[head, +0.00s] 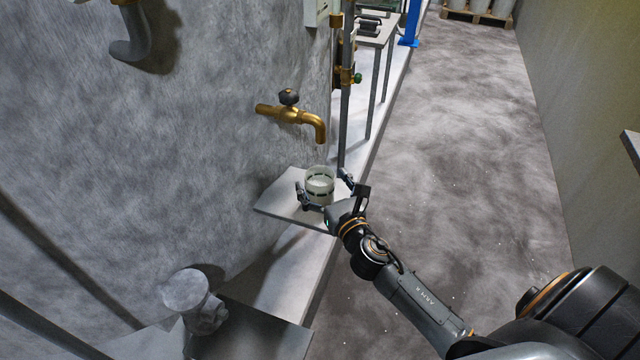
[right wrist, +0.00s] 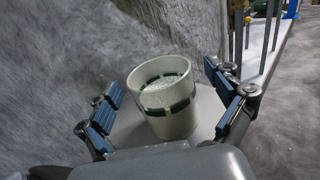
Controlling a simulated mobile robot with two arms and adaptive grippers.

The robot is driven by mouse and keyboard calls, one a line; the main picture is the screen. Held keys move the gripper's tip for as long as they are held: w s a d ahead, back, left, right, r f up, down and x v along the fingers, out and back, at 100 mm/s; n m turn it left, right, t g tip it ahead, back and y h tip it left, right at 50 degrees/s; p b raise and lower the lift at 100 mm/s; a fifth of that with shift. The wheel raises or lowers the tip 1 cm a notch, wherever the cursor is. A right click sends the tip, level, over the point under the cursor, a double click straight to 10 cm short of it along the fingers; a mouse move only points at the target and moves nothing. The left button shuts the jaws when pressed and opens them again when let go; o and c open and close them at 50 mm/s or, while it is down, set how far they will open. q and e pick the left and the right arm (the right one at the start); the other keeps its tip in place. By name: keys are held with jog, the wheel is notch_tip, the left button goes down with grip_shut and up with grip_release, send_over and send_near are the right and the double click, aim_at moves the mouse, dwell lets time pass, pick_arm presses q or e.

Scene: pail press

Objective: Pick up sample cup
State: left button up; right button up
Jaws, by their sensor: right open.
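The sample cup (head: 319,187) is a pale, whitish cup with dark marks around its side. It stands upright on a small grey shelf (head: 275,207) below a brass tap (head: 312,122). In the right wrist view the cup (right wrist: 166,103) holds something light and sits between the two blue-padded fingers. My right gripper (head: 324,188) is open around the cup, one finger on each side. In the right wrist view, gaps show between the cup and both fingers of the gripper (right wrist: 165,105). My left gripper is not in view.
A grey wall fills the left side. A vertical pipe (head: 344,125) with brass fittings stands close behind the shelf. A grey pedestal-like object (head: 190,295) is at the lower left. The floor (head: 460,170) to the right is open. Pails (head: 480,6) stand on a pallet far back.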

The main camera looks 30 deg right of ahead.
jog(key=shift+w, duration=0.7)
jog(key=c, duration=1.4)
jog(key=shift+c, duration=0.2)
